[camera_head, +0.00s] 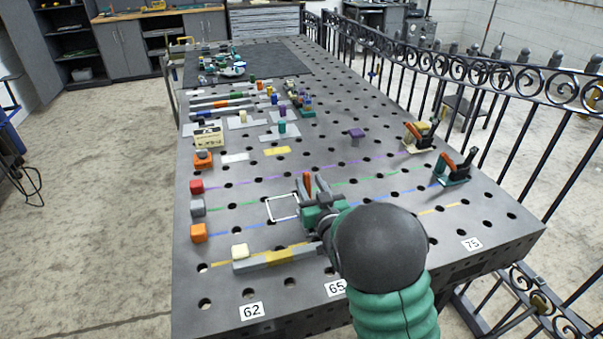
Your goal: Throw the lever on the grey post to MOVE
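My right gripper (318,196) is over the middle of the perforated grey table, with its arm coming in from the bottom right. It is at a small green fixture (312,216) with an upright orange part (307,181), and largely covers it. I cannot tell whether the fingers touch it, or whether they are open or shut. I cannot make out which piece is the grey post, or any MOVE lettering. My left gripper is not in view.
Two clamp-like fixtures (455,168) (420,135) stand at the right edge beside a black scroll railing (510,85). A grey bar (272,258) lies in front. A white outlined square (283,207) is left of the gripper.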

